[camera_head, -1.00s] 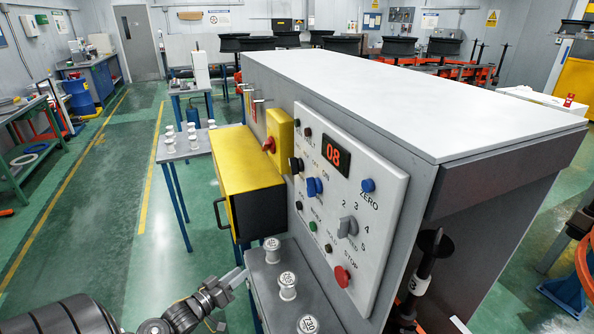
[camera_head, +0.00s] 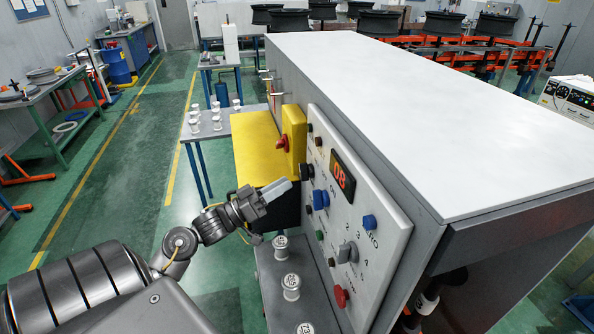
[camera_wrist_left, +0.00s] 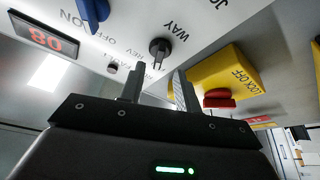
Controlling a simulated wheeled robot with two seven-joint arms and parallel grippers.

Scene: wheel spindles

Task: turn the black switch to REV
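The black switch (camera_head: 307,169) is on the white control panel (camera_head: 385,228), left of the red 08 display. In the left wrist view the black switch (camera_wrist_left: 159,51) sits just beyond the fingertips, roughly between them, with WAY, JOG and REV lettering around it. I cannot tell exactly which label its knob points to. My left gripper (camera_head: 281,188) is in front of the panel, just left of the switch. In the wrist view its two fingers (camera_wrist_left: 156,77) are apart, with nothing between them. My right gripper is not in view.
A yellow box with a red knob (camera_head: 283,142) is close left of the switch. A blue switch (camera_head: 320,199) and red stop button (camera_head: 340,296) are also on the panel. A grey shelf (camera_head: 268,290) with white spindles is below my left gripper.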

